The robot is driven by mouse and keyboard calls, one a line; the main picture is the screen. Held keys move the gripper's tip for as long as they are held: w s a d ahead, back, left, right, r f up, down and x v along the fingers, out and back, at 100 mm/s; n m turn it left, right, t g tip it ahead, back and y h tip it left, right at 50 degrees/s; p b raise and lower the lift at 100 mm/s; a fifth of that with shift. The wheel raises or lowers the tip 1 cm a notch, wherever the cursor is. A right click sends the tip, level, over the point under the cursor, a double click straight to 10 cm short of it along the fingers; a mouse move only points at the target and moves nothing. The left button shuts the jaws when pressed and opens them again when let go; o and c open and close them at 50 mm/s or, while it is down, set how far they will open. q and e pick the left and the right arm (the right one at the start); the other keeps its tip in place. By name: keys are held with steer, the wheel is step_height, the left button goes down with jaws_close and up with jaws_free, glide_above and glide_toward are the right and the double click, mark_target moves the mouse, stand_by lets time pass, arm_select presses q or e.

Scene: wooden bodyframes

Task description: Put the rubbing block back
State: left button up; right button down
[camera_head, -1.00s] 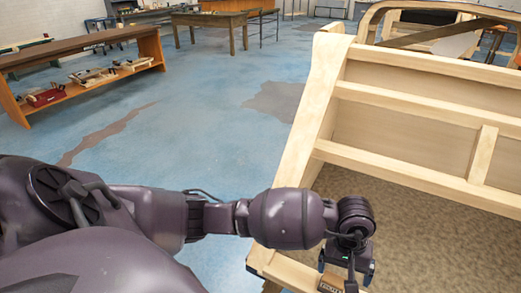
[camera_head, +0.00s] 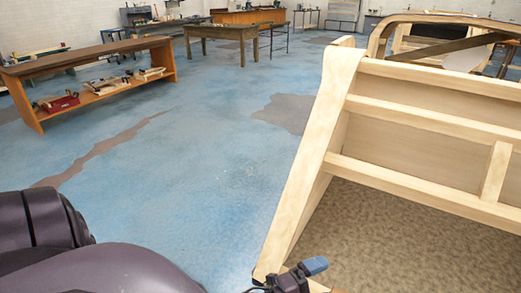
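One of my grippers, apparently the left (camera_head: 296,277), shows only in part at the bottom edge of the head view. A dark finger part and one blue fingertip are visible, beside the lower corner of the wooden bodyframe (camera_head: 317,165). The rest of this gripper is cut off, so its opening and anything in it are hidden. I cannot make out the rubbing block for certain in this view. My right gripper is not in view.
A workbench (camera_head: 90,52) with a lower shelf of tools stands at the left. A wooden table (camera_head: 222,32) stands further back. Blue floor is clear between the bench and the bodyframe. Another bodyframe (camera_head: 440,28) is at the back right.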

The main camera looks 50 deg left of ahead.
arm_select(q)
steer(key=s+a+f+n+g+y, duration=0.6)
steer(key=s+a+f+n, duration=0.3)
steer(key=n, duration=0.7)
step_height(320, 180, down, 4)
steer(key=s, duration=0.3)
steer(key=shift+a+r+y, duration=0.2)
steer(key=shift+r+y, duration=0.05)
steer(key=shift+y, duration=0.15)
steer(key=shift+w, duration=0.1)
